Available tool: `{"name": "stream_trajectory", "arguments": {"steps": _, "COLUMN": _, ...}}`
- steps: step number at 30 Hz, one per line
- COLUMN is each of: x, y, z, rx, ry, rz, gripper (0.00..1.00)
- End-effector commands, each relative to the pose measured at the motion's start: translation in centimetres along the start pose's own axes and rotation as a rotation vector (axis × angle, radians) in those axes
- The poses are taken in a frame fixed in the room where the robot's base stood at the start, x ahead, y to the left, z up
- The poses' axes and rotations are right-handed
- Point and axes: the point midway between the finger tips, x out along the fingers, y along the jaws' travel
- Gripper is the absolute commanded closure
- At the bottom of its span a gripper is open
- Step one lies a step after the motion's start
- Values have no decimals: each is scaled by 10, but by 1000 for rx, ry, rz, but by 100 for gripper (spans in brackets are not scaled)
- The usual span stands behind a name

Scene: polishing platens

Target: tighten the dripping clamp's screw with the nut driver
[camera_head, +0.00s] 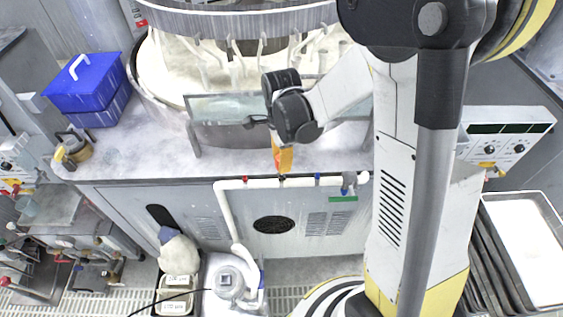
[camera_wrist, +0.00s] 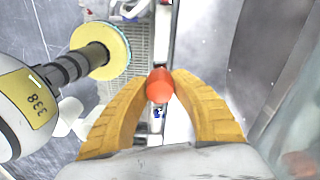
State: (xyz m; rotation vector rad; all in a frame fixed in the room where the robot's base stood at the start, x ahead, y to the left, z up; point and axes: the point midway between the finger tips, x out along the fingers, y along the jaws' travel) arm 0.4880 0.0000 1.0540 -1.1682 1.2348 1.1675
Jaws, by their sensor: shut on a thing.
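My gripper (camera_head: 284,158) is at the front edge of the bench, just above the white pipe (camera_head: 300,183). In the wrist view my gripper's two yellow fingers (camera_wrist: 160,80) are closed around an orange-red rounded handle (camera_wrist: 159,86), which I take to be the nut driver. Its shaft and tip are hidden beneath the handle. I cannot see which clamp drips, nor whether the driver touches a screw.
The bench top (camera_head: 120,160) ends just behind the pipe. A blue lidded box (camera_head: 88,92) stands on it at the left. Metal trays (camera_head: 495,260) stand at the right.

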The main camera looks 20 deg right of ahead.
Motion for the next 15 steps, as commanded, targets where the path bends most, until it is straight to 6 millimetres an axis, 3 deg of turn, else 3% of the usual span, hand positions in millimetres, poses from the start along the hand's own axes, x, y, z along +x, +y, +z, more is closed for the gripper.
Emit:
{"name": "stream_trajectory", "arguments": {"steps": 6, "x": 1, "y": 1, "z": 0, "rx": 144, "ry": 0, "rz": 1, "gripper": 100}}
{"name": "stream_trajectory", "arguments": {"steps": 14, "x": 0, "y": 1, "z": 0, "rx": 159, "ry": 0, "rz": 1, "gripper": 100}}
{"name": "stream_trajectory", "arguments": {"steps": 15, "x": 0, "y": 0, "z": 0, "rx": 159, "ry": 0, "rz": 1, "gripper": 67}}
